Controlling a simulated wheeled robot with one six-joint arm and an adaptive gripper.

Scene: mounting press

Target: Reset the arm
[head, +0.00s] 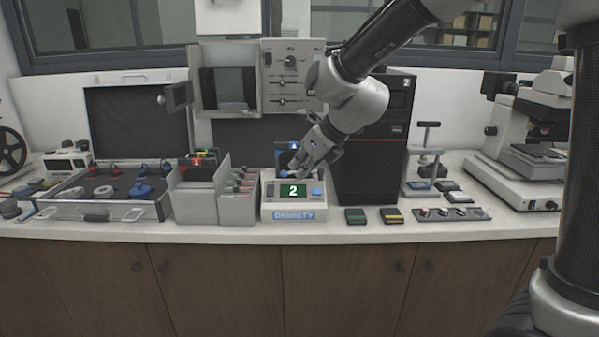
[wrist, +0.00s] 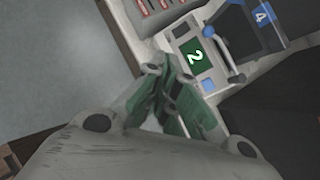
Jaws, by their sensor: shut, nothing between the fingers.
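My gripper (head: 298,172) is at the end of my arm, just above the density device (head: 293,214) on the counter. The device is a pale box with a green screen reading 2 and a blue DENSITY label. In the wrist view my gripper (wrist: 172,118) is shut with nothing between its fingers. The density device (wrist: 207,84) lies beyond the fingertips there, with its green screen and a blue button. I cannot tell from these views whether the fingers touch it.
A black tower (head: 372,150) stands close to the right of my gripper. Grey bins (head: 238,208) and an open case (head: 100,210) stand to the left. A microscope (head: 535,150) is at the far right. The counter's front edge (head: 200,237) is mostly clear.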

